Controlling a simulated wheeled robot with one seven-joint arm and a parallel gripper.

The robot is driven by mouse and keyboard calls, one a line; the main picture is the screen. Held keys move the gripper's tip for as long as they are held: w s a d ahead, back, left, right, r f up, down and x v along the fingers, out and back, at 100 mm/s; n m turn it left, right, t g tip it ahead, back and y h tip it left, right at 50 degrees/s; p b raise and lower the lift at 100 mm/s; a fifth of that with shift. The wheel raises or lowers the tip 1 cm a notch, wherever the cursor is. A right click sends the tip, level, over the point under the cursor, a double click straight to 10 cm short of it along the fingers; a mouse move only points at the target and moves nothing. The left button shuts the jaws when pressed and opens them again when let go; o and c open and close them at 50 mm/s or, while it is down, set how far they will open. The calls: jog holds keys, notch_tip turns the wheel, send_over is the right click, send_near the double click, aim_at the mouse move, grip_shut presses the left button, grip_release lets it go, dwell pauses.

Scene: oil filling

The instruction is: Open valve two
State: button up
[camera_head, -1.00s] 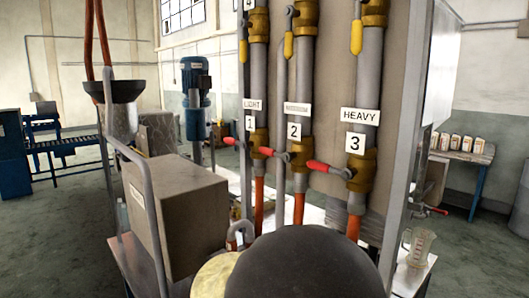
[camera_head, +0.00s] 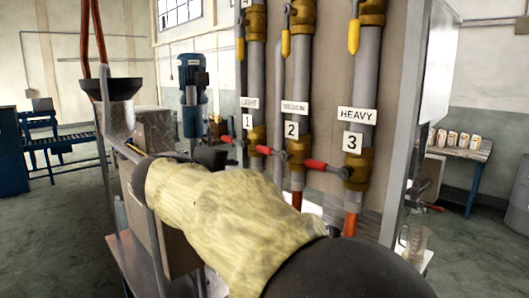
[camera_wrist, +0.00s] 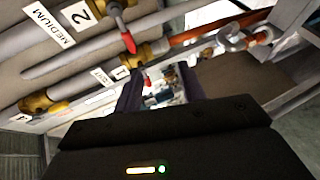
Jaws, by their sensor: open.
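Valve two has a brass body (camera_head: 298,150) below the "2" label (camera_head: 291,129) on the middle pipe. Its red handle (camera_head: 266,151) points sideways to the left, across the pipe. In the head view my arm hides most of the gripper.
Valve one (camera_head: 257,140) and valve three (camera_head: 358,170), with similar red handles, flank valve two closely. Upper valves have yellow handles (camera_head: 354,37). A clear jug (camera_head: 415,243) is at lower right.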

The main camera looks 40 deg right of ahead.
aim_at(263, 149)
jog(key=shift+h, duration=0.7)
jog(key=r, duration=0.3)
jog(key=d+r, duration=0.1)
jog(key=shift+s+r, duration=0.25)
jog(key=shift+s, duration=0.05)
jog(key=p+x, duration=0.6)
jog(key=x, duration=1)
jog(key=shift+w+d, duration=0.1)
jog(key=shift+w, duration=0.2)
jog(key=shift+w+d+f, duration=0.15)
jog(key=shift+w+d, duration=0.05)
jog(key=shift+d, duration=0.2)
jog(key=shift+c, duration=0.2)
grip_shut()
